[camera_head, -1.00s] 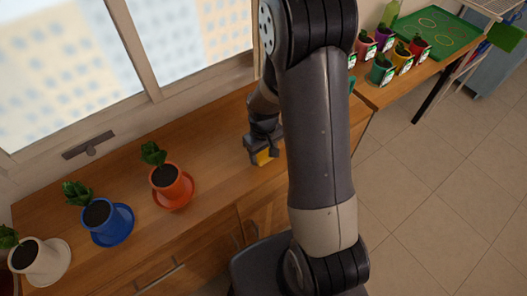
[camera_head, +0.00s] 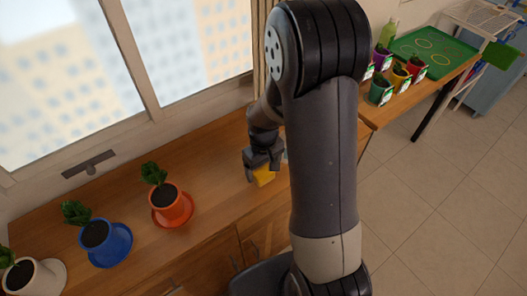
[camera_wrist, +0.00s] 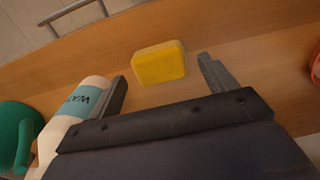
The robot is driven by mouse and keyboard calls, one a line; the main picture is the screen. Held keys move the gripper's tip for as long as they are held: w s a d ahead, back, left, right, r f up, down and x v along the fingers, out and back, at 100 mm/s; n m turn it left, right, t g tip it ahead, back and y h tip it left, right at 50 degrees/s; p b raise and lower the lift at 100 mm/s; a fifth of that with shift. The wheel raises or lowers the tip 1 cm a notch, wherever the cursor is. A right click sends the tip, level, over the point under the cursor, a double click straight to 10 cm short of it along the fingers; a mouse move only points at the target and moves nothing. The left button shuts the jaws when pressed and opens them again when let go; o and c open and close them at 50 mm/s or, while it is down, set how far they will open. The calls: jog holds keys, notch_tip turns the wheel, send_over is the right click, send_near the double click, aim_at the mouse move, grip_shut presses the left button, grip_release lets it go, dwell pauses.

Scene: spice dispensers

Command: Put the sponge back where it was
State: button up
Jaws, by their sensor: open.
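The yellow sponge (camera_wrist: 159,63) lies on the wooden counter in the wrist view, ahead of my open fingers and roughly between their lines. My gripper (camera_wrist: 162,88) is open with nothing between its fingers. In the head view my gripper (camera_head: 262,164) is low over the counter, right at the sponge (camera_head: 264,176), which is partly hidden below it.
A bottle with a "WAT..." label (camera_wrist: 84,103) and a green object (camera_wrist: 14,135) are close to the left finger in the wrist view. Orange (camera_head: 171,206), blue (camera_head: 105,244) and white (camera_head: 38,279) pots stand left on the counter (camera_head: 215,185). Small pots and a green tray (camera_head: 440,47) are at right.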

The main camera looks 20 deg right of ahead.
aim_at(263, 173)
notch_tip(263, 173, up, 9)
dwell(0.3)
notch_tip(263, 173, down, 13)
jog(key=shift+r+b, duration=0.15)
jog(key=shift+b, duration=0.15)
jog(key=shift+w+r+p, duration=0.1)
jog(key=shift+r+p, duration=0.2)
jog(key=shift+r, duration=1)
